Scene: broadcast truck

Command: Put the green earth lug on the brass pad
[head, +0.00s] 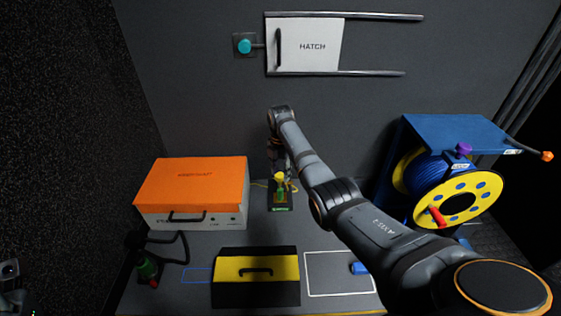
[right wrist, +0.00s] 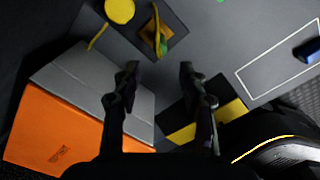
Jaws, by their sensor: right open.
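The green earth lug (head: 281,191) stands at the back of the bench, with a yellow part at its top. In the right wrist view a yellow-green strip, seemingly part of the lug (right wrist: 158,38), stands over the brass pad (right wrist: 177,31) on a dark plate. Whether the lug is seated flat on the pad cannot be told. My right gripper (right wrist: 158,68) is open and empty, its fingers apart on either side of the line to the lug and short of it. In the head view it is mostly hidden above the lug. My left gripper is not in view.
An orange-topped case (head: 193,181) stands left of the lug, and a black and yellow toolbox (head: 256,272) in front. A blue cable reel (head: 450,180) is at right. A white outline (head: 330,294) holds a blue item (head: 360,268).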

